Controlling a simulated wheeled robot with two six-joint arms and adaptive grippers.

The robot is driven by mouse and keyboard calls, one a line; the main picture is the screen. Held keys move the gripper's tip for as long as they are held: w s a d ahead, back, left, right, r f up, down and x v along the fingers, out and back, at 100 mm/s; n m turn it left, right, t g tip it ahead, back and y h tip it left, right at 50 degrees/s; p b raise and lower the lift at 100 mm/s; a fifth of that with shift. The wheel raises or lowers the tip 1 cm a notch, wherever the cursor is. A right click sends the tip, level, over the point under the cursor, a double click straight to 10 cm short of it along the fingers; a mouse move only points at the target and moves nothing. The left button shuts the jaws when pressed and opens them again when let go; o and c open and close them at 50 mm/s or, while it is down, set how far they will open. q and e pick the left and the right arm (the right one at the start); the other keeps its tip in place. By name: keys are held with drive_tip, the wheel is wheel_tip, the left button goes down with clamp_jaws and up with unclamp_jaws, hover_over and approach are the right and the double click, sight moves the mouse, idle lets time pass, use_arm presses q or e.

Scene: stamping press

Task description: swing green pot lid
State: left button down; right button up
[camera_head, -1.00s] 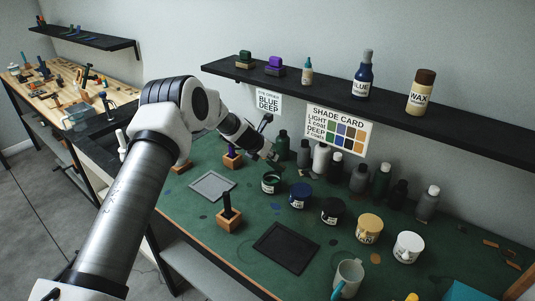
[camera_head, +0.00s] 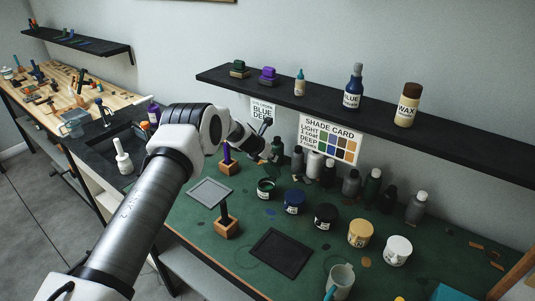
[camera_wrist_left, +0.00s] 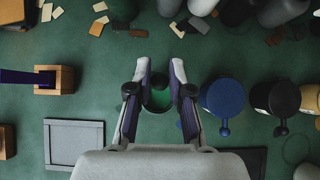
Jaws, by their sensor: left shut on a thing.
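The green pot (camera_head: 265,188) stands on the green bench top at the left end of a row of pots, with a white label and green showing inside its dark rim. In the left wrist view the pot (camera_wrist_left: 160,98) is between the fingers of my left gripper (camera_wrist_left: 161,68). In the head view my left gripper (camera_head: 272,154) is just above and behind the pot. Its fingers are a little apart, shut on what appears to be the green pot lid. The lid itself and the exact contact are hard to make out. My right gripper is not in view.
The blue pot (camera_head: 293,201) is close to the right, then black, yellow and white pots. Several bottles stand behind. Stamps in wooden blocks (camera_head: 227,229), a grey tray (camera_wrist_left: 74,145) and a dark pad (camera_head: 281,253) lie nearby. A black shelf (camera_head: 370,120) hangs above.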

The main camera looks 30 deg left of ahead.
use_arm(q)
drive_tip(key=shift+w+r, duration=0.2)
drive_tip(key=shift+w, duration=0.05)
drive_tip(key=shift+f, duration=0.1)
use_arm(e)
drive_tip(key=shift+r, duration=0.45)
use_arm(q)
drive_tip(key=shift+w+d, duration=0.1)
drive_tip(key=shift+w, duration=0.75)
drive_tip(key=c, duration=1)
unclamp_jaws()
drive_tip(key=shift+w, duration=0.25)
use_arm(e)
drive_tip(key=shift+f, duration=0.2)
use_arm(q)
drive_tip(key=shift+s, duration=0.15)
drive_tip(key=v, duration=1.2)
drive_tip(key=shift+d, duration=0.1)
